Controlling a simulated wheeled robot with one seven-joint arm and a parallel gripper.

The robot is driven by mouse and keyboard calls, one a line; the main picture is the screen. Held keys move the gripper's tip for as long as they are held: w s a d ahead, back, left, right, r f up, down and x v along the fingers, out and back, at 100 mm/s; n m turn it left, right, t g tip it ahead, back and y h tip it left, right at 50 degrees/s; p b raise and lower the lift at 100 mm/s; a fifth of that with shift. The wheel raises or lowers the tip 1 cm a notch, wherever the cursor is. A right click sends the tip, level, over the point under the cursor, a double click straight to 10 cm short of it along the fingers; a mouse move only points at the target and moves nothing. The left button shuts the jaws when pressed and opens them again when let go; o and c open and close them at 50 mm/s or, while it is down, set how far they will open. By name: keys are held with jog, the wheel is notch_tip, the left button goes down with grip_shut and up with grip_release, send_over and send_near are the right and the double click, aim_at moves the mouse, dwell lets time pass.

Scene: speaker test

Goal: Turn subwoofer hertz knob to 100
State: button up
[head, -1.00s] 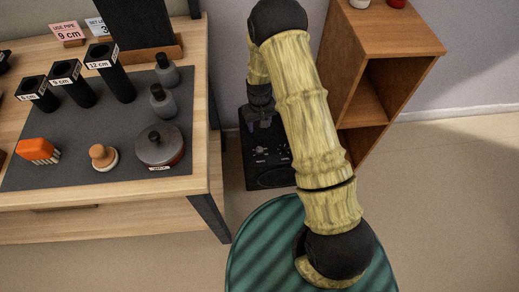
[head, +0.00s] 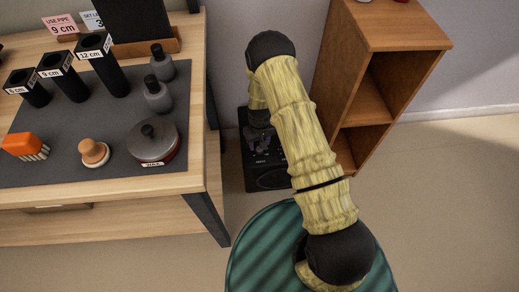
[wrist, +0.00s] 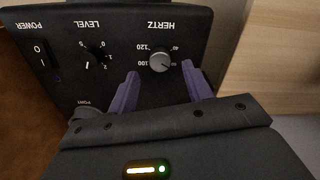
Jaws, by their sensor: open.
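The black subwoofer panel (wrist: 75,75) fills much of the wrist view and appears upside down. Its HERTZ knob (wrist: 160,61) is a small round grey knob with 40, 100 and 120 among the marks around it. Its exact pointer direction is hard to read. My gripper (wrist: 160,70) is open, with one purple finger on each side of the knob and the tips near it; I cannot tell whether they touch it. In the head view the subwoofer (head: 268,178) stands on the floor, partly hidden by my arm.
The LEVEL knob (wrist: 95,56) and the POWER switch (wrist: 56,75) are on the same panel. A wooden table (head: 180,188) with tools stands left of the subwoofer. A wooden shelf (head: 398,30) stands close on its right. Open floor (head: 450,200) lies to the right.

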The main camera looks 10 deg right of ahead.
aim_at(259, 149)
notch_tip(259, 149, down, 4)
jog(key=shift+f+b, duration=0.1)
jog(key=shift+b, duration=0.35)
jog(key=c, duration=1)
